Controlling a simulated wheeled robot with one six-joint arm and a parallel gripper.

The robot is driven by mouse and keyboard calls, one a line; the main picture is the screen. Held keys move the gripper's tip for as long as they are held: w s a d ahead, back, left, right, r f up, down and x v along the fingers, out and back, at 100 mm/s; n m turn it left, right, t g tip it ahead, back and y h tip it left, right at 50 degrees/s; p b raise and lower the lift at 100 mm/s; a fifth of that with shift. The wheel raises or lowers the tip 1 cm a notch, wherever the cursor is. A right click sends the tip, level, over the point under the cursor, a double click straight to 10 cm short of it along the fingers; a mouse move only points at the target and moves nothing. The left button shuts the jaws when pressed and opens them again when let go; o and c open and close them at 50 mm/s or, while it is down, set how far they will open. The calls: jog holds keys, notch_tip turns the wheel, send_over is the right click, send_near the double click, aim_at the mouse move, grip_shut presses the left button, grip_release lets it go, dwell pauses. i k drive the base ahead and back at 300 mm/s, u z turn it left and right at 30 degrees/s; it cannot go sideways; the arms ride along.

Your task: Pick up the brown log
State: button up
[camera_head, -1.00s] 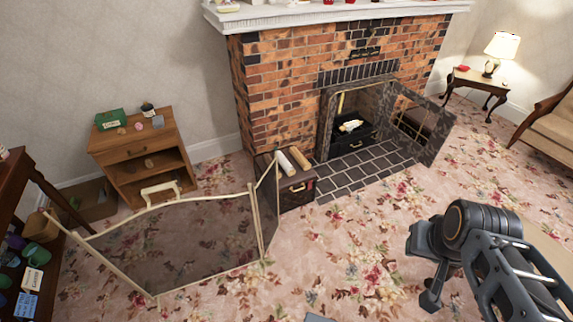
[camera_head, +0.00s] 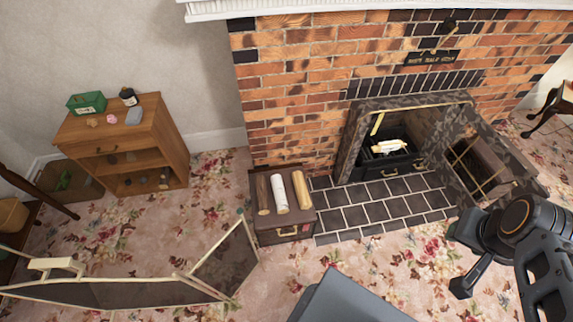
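The brown log (camera_head: 263,194) lies at the left on top of a dark brown chest (camera_head: 286,233), beside the hearth. A white log (camera_head: 279,194) lies beside it, and a tan log (camera_head: 302,189) lies to the right of the white one. My gripper (camera_head: 466,262) shows at the lower right, at the end of my arm. It is well to the right of the chest and apart from the logs.
A folding screen (camera_head: 225,262) stands on the carpet at the lower left, in front of the chest's left side. The brick fireplace (camera_head: 300,70) is behind. Its tiled hearth (camera_head: 375,208) adjoins the chest. A wooden cabinet (camera_head: 150,140) stands at the left. Carpet before the chest is clear.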

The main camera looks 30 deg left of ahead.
aim_at(263, 202)
jog(key=i, duration=1.55)
jog(key=u, duration=4.65)
